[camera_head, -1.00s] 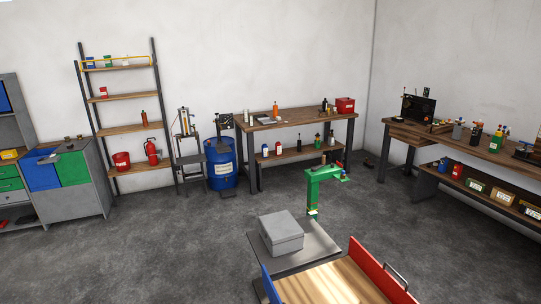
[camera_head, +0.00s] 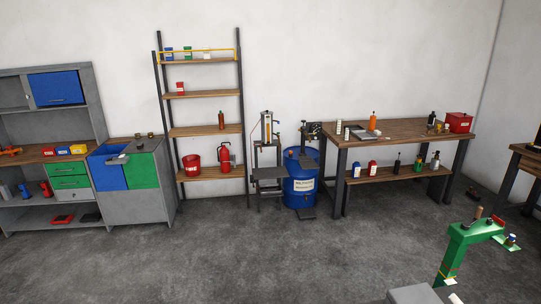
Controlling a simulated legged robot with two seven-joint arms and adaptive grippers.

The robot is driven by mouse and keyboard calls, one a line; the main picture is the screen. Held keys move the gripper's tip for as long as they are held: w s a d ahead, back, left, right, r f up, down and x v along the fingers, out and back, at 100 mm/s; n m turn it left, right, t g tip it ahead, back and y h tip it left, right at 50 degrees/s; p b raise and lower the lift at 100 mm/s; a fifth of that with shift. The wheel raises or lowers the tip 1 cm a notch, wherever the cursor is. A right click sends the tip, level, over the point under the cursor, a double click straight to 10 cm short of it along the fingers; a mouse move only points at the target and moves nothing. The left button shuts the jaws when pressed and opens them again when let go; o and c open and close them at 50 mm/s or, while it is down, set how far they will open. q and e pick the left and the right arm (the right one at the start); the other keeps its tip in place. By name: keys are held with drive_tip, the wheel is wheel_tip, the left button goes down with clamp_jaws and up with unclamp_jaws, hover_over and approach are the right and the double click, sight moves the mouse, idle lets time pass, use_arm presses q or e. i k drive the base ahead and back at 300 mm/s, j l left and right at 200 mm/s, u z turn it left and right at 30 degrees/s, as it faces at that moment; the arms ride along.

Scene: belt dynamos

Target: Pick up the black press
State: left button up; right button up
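A dark upright machine (camera_head: 267,130) with a pale column stands on a small dark stand (camera_head: 268,173) against the back wall, between the shelf rack and the blue barrel. It may be the black press, but it is small here. A smaller black device (camera_head: 312,131) shows right beside it, above the blue barrel (camera_head: 301,185); I cannot tell exactly what it is or what carries it. Neither of my grippers is in view.
A wooden shelf rack (camera_head: 204,132) stands left of the machine, and a workbench (camera_head: 400,130) stands right. Grey cabinets line the left. A green crane-like arm (camera_head: 463,240) and a grey box (camera_head: 413,294) are at the lower right. The floor ahead (camera_head: 230,255) is clear.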

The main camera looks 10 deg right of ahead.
sight(397, 166)
drive_tip(key=i, duration=1.1)
drive_tip(key=i+j, duration=0.15)
drive_tip(key=i, duration=0.95)
drive_tip(key=i+l+z, duration=0.2)
drive_tip(key=i+z, duration=0.2)
drive_tip(key=i, duration=0.3)
drive_tip(key=i+z, duration=0.4)
drive_tip(key=i, duration=0.3)
drive_tip(key=i+j+z, duration=0.25)
drive_tip(key=i+z, duration=0.15)
drive_tip(key=i, duration=0.3)
drive_tip(key=i+l+z, duration=0.15)
drive_tip(key=i+l, duration=0.45)
drive_tip(key=i+l+z, duration=0.15)
drive_tip(key=i+l, duration=0.4)
drive_tip(key=i, duration=0.15)
